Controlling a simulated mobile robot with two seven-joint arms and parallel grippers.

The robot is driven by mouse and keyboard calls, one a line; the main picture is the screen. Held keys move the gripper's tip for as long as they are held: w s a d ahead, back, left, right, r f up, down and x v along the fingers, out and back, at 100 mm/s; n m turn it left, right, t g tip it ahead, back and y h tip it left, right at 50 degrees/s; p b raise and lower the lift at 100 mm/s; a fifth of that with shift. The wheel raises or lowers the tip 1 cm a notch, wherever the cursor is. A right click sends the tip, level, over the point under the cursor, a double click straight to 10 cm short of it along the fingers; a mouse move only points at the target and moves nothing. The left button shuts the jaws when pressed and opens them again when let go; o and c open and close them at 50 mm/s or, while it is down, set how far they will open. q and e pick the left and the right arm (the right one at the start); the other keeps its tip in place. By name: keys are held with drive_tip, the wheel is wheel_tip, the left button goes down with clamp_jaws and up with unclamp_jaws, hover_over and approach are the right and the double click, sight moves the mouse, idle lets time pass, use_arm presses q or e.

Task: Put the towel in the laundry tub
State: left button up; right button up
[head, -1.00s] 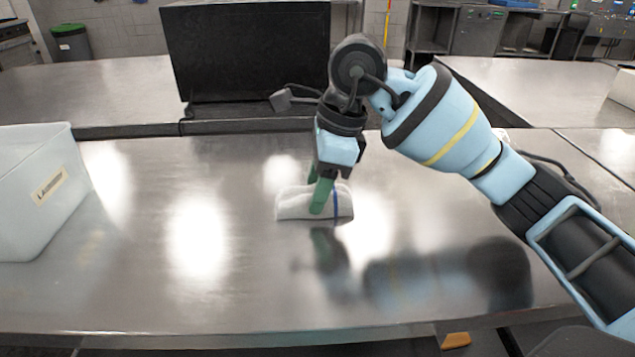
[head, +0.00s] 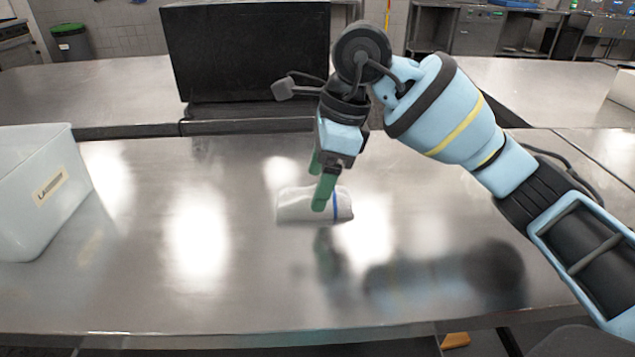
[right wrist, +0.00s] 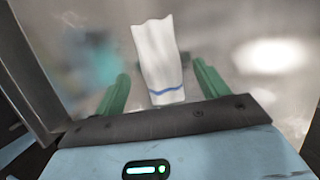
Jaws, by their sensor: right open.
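The towel (head: 296,206), white with a blue stripe near one end, lies rolled or folded on the steel table. In the right wrist view the towel (right wrist: 158,55) shows between the two green fingers (right wrist: 160,90), apart from both. The laundry tub (head: 35,215) is a whitish translucent bin with a label, at the left edge of the head view. Its inside is mostly out of sight. My left gripper is not in view.
The steel table (head: 200,300) is clear between the towel and the tub. A large black box-like panel (head: 245,50) stands behind the table. More steel counters (head: 90,85) lie beyond. A green-lidded bin (head: 70,40) stands far back left.

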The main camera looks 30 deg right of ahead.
drive_tip(key=p+v, duration=0.1)
drive_tip(key=v, duration=0.9)
drive_tip(key=shift+r, duration=0.2)
drive_tip(key=shift+o, duration=0.5)
